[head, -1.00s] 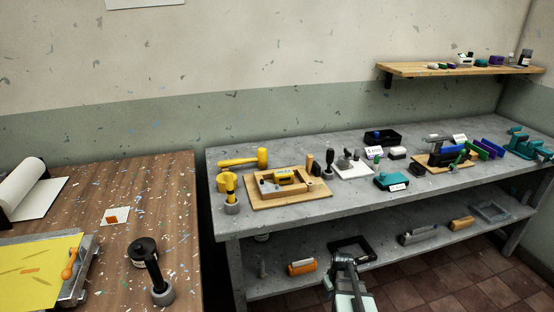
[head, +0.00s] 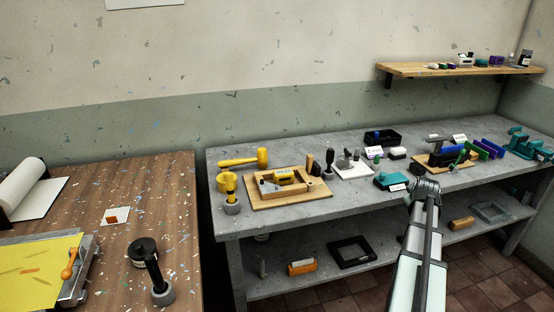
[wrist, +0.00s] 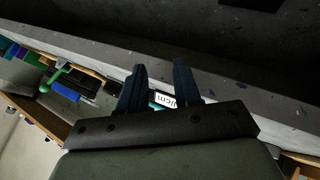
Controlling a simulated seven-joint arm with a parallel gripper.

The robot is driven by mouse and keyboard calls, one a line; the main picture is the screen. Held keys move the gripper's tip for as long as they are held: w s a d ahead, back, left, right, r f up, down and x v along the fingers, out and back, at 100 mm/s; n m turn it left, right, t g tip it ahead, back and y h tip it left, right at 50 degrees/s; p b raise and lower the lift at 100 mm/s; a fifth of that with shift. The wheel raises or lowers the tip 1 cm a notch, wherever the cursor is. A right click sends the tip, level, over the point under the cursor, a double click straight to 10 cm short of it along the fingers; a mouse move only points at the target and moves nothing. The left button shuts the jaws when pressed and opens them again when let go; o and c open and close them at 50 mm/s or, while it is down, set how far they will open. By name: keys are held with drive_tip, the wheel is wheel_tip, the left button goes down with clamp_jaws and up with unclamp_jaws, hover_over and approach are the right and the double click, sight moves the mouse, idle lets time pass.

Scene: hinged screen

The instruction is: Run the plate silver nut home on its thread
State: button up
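I cannot pick out the silver nut or its thread for sure at this size. A pale plate (head: 353,173) with small grey upright parts and a dark knob stands mid-bench in the head view. My gripper (wrist: 159,66) shows in the wrist view with its two dark fingers apart and nothing held between them. A labelled teal box (head: 386,182) on the bench lies beyond it; its white label (wrist: 166,101) shows between the fingers. In the head view my arm reaches up to the bench's front edge, and the fingers are hidden.
A lower shelf (head: 275,285) runs below. A wooden table (head: 115,190) stands left.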

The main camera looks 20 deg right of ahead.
wheel_tip(320, 180, up, 6)
drive_tip(key=w, duration=0.2)
drive_tip(key=w+a+y, duration=0.1)
drive_tip(key=w+a, duration=0.2)
drive_tip(key=a, duration=0.2)
drive_tip(key=w+a+r+g+y, duration=0.1)
drive_tip(key=w+a, duration=0.3)
drive_tip(key=a, duration=0.1)
drive_tip(key=w+a+r+y, duration=0.1)
drive_tip(key=w+a, duration=0.2)
drive_tip(key=a, duration=0.2)
drive_tip(key=shift+w+r, duration=0.15)
drive_tip(key=shift+r, duration=0.1)
drive_tip(key=w+a+r+g+y, duration=0.1)
drive_tip(key=w+a, duration=0.1)
drive_tip(key=a, duration=0.5)
drive_tip(key=w+a+r+g+y, duration=0.1)
drive_tip(key=w+a+r+g, duration=0.1)
drive_tip(key=a, duration=0.6)
wheel_tip(320, 180, up, 4)
drive_tip(key=m+g, duration=0.1)
drive_tip(key=g, duration=0.2)
hover_over(277, 185)
drive_tip(key=shift+y, duration=0.3)
wheel_tip(277, 185, down, 9)
drive_tip(key=shift+r, duration=0.2)
clamp_jaws()
